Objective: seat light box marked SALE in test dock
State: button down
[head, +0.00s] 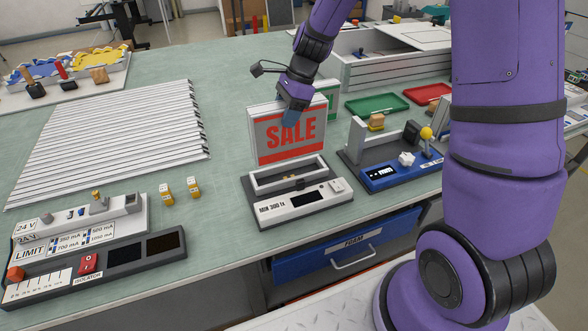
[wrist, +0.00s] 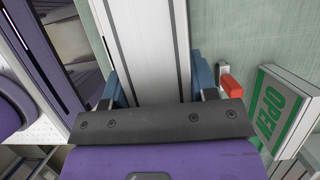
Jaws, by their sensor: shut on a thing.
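The light box marked SALE (head: 288,141) has red lettering and a red stripe on a pale face, with a white frame. My gripper (head: 293,112) is shut on its top edge and holds it upright. In the wrist view, my gripper (wrist: 160,90) has one blue finger on each side of the white box top (wrist: 147,40). The test dock (head: 290,190), with a white-walled slot and a panel reading MIN 300 lx, is just below and in front of the box in the head view. The box's lower edge shows behind the slot; I cannot tell whether they touch.
A light box marked OPEN (wrist: 277,112) stands beside the held box. A blue instrument (head: 385,172) with a yellow knob is right of the dock. Two small yellow parts (head: 180,189) and a power unit (head: 95,250) are on the left. Green (head: 377,105) and red trays lie behind.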

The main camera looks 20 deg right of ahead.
aim_at(286, 142)
jog(key=shift+f, duration=4.75)
jog(key=shift+c, duration=2)
grip_release()
